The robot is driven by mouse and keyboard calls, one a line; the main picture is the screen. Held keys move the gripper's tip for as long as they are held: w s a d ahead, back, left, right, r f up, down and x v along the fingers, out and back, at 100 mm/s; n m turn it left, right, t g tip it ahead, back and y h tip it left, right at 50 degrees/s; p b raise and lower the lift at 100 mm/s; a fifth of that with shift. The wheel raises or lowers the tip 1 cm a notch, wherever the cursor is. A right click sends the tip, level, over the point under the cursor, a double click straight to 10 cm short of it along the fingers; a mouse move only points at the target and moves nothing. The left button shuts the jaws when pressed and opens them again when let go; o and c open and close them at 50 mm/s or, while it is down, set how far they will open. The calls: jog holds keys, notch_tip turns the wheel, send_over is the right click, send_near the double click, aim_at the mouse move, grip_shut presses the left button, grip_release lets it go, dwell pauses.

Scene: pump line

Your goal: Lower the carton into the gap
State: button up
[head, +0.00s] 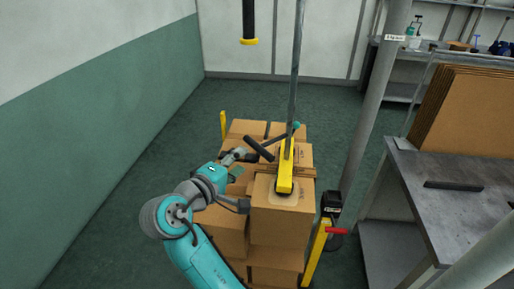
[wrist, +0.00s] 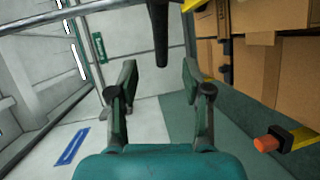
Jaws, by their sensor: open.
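A brown carton (head: 281,222) is at the front of the carton stack. The yellow lifting tool (head: 286,170) stands on its top, with its foot on a pale patch. A black handle bar (head: 259,149) sticks out from the tool to the left. My gripper (head: 243,156) is beside this bar. In the wrist view my gripper (wrist: 158,78) is open, and a black bar (wrist: 160,35) shows between and beyond its fingers. I cannot tell whether they touch. The gap is not clearly visible; cartons and my arm hide parts of the stack.
Other cartons (head: 247,130) stand behind and below. A yellow post (head: 316,252) with a red lever is close on the right, beside a grey column (head: 375,100). A grey bench (head: 440,185) is farther right. Open green floor (head: 130,190) lies left.

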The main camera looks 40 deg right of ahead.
aim_at(256, 149)
jog(key=x, duration=1)
grip_shut()
